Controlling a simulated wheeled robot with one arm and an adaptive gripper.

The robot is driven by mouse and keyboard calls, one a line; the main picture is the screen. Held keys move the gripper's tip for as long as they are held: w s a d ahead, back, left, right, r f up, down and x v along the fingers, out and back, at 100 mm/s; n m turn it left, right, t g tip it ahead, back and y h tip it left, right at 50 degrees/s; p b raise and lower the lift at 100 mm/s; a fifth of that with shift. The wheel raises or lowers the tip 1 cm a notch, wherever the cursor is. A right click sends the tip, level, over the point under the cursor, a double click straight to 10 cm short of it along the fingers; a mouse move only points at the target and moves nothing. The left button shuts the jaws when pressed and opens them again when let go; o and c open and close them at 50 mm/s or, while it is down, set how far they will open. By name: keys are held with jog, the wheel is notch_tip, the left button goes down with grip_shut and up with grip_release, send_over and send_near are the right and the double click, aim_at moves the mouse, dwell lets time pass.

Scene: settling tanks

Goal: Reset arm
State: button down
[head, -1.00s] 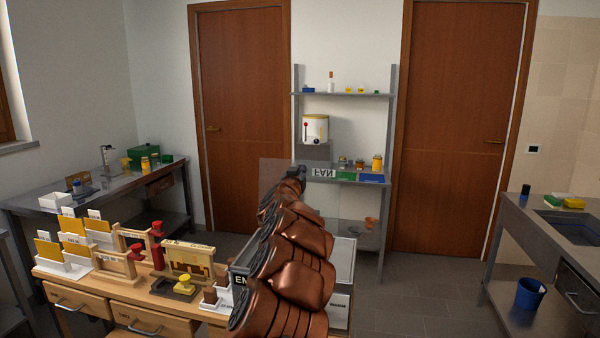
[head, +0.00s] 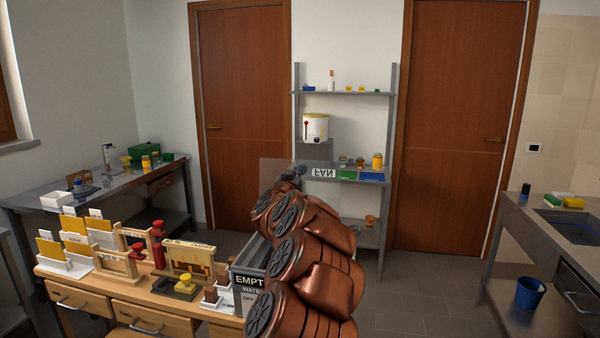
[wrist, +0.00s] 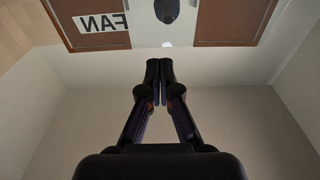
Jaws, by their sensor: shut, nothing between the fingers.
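My arm (head: 315,235) is bent in copper-coloured links in front of the wooden desk's right end. My gripper (wrist: 160,68) shows in the wrist view with its two dark fingers together and nothing between them. In the head view its small dark end is partly hidden behind the arm, near the shelf rack. A sign reading FAN (head: 323,172) appears flipped beside it, and it also shows in the wrist view (wrist: 101,22).
The wooden desk (head: 140,289) at lower left holds card racks, red and yellow items and a grey bin labelled EMPT (head: 249,281). A shelf rack (head: 390,120) stands behind. A sink counter (head: 515,228) is at right, with a blue bucket (head: 529,292) below. Floor between is clear.

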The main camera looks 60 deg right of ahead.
jog(key=shift+s+a+r, duration=0.15)
jog(key=shift+a, duration=0.5)
jog(key=shift+s+a+r, duration=0.1)
jog(key=shift+s+a, duration=0.05)
jog(key=shift+a, duration=0.5)
jog(key=shift+s+a+r, duration=0.15)
jog(key=shift+a, duration=0.5)
